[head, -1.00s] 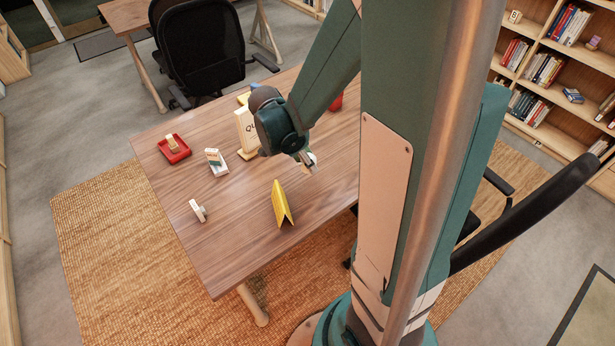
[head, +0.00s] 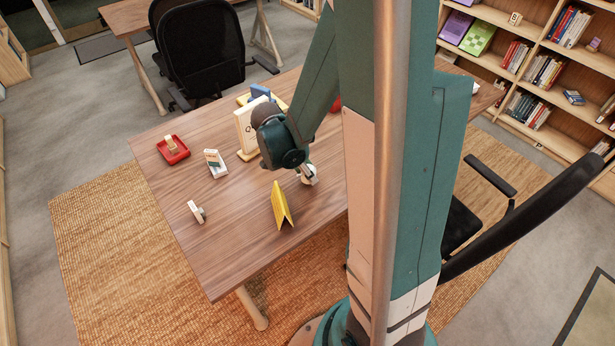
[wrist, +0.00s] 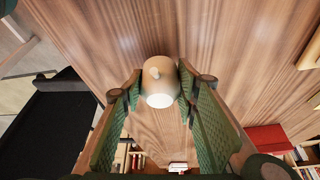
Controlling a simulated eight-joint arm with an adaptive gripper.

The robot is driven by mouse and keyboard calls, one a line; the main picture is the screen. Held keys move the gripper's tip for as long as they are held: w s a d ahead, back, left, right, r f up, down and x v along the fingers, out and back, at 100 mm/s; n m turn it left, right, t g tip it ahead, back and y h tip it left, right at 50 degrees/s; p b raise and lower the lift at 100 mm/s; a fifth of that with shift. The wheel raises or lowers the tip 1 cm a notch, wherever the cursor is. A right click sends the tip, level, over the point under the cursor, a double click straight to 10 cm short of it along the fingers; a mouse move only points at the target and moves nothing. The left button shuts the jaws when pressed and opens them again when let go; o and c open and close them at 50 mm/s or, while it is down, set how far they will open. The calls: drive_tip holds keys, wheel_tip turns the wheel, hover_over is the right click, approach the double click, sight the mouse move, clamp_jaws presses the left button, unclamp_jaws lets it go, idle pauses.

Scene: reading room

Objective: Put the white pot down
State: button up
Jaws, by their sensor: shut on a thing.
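The white pot (head: 310,177) is small and pale, and it shows just below my gripper (head: 304,170) over the right part of the wooden table (head: 235,220). I cannot tell whether the pot touches the table top. My arm hides part of the table behind it.
A yellow folded card (head: 281,206) stands close by at the front left. A white sign (head: 246,128) stands behind my gripper. A red tray (head: 173,150), a small card holder (head: 215,163) and a pale block (head: 197,211) are farther left. The table's front middle is clear.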

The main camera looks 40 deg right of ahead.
drive_tip(key=shift+f, duration=0.95)
drive_tip(key=shift+f+b, duration=0.1)
drive_tip(key=shift+b, duration=0.2)
drive_tip(key=o, duration=0.9)
drive_tip(key=shift+o, duration=0.2)
drive_tip(key=p+v, duration=0.3)
drive_tip(key=v, duration=0.9)
drive_tip(key=shift+a+r, duration=0.1)
drive_tip(key=shift+r, duration=0.15)
